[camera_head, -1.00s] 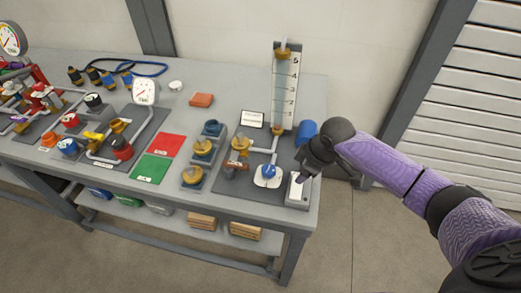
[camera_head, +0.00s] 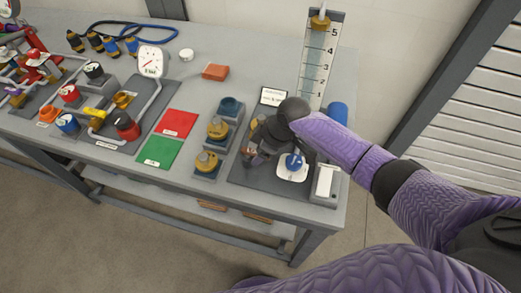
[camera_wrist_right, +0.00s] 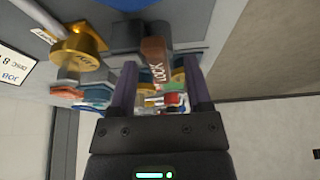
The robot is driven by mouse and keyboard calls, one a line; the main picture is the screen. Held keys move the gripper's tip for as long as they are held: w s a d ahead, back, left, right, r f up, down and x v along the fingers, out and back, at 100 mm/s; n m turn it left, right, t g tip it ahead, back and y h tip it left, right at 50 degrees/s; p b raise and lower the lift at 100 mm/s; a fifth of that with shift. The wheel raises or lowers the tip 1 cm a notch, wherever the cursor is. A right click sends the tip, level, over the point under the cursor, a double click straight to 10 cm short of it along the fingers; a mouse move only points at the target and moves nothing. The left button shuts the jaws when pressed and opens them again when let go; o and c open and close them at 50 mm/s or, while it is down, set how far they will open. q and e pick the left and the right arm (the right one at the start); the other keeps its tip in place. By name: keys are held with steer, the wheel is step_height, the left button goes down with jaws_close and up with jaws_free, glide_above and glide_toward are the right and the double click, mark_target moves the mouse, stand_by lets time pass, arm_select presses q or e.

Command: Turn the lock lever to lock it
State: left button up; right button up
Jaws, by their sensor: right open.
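The lock lever (camera_wrist_right: 154,52) is a brown bar with white "LOCK" lettering. In the right wrist view it lies between the two purple fingers of my right gripper (camera_wrist_right: 160,70), which is open around its near end. I cannot tell whether a finger touches it. In the head view my right gripper (camera_head: 256,150) is over the dark panel at the table's right end, left of the blue knob (camera_head: 294,161), and mostly hides the lever. My left gripper is not in view.
A tall level gauge (camera_head: 318,62) stands behind the gripper. A white-topped box (camera_head: 326,183) is at the panel's right corner. A brass valve (camera_head: 207,161) stands to the left. The brass fitting (camera_wrist_right: 85,42) is left of the lever in the wrist view.

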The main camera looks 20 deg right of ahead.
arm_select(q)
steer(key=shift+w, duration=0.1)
arm_select(e)
steer(key=shift+w, duration=0.1)
steer(key=shift+c, duration=0.4)
steer(key=c, duration=0.7)
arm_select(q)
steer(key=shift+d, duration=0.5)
arm_select(e)
jaws_close()
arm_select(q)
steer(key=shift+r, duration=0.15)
